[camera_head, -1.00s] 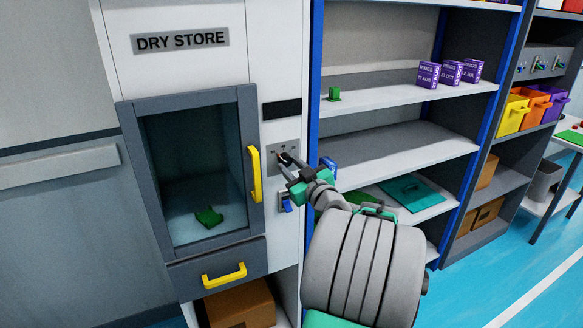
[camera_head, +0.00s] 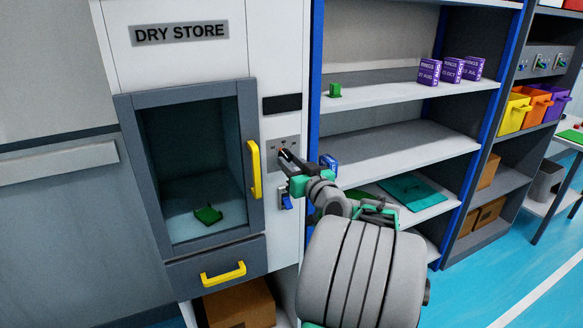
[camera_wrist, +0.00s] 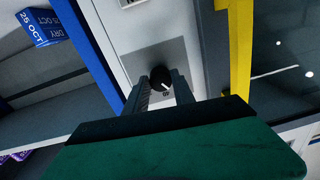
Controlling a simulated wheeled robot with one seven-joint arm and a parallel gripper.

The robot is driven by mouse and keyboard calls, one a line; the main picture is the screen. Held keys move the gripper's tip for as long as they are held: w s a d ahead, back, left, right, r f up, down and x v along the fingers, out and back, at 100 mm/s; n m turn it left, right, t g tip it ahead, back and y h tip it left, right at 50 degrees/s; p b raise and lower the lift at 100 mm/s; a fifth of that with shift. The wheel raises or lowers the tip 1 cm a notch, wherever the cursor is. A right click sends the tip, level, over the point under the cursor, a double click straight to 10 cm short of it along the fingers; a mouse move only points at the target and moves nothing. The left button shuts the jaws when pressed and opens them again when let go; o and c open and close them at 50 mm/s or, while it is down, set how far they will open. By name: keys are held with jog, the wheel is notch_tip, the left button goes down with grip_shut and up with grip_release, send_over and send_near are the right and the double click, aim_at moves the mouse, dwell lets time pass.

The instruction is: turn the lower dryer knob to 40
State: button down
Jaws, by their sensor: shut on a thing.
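The black dryer knob (camera_wrist: 160,76) sits on a grey plate (camera_wrist: 139,64) in the wrist view. Its white pointer line points to the lower right of that picture, close to a small printed number that looks like 40. My gripper (camera_wrist: 161,86) is shut on the knob, one finger on each side of it. In the head view, my gripper (camera_head: 284,154) reaches to the grey plate (camera_head: 272,160) on the white dry store front, and its fingers hide the knob there.
The dryer's glass door with its yellow handle (camera_head: 254,170) is just left of the plate. A blue switch (camera_head: 286,201) is below my gripper. Open shelves (camera_head: 400,150) with blue posts stand close on the right. A green item (camera_head: 208,215) lies behind the glass.

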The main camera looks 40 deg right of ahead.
jog(key=m, duration=0.6)
jog(key=shift+a+b, duration=0.1)
jog(key=shift+b, duration=0.2)
dwell(0.4)
jog(key=c, duration=1.1)
grip_release()
jog(key=shift+o, duration=0.2)
jog(key=b+v, duration=0.1)
jog(key=v, duration=0.6)
jog(key=shift+s+a, duration=0.2)
jog(key=shift+s, duration=0.15)
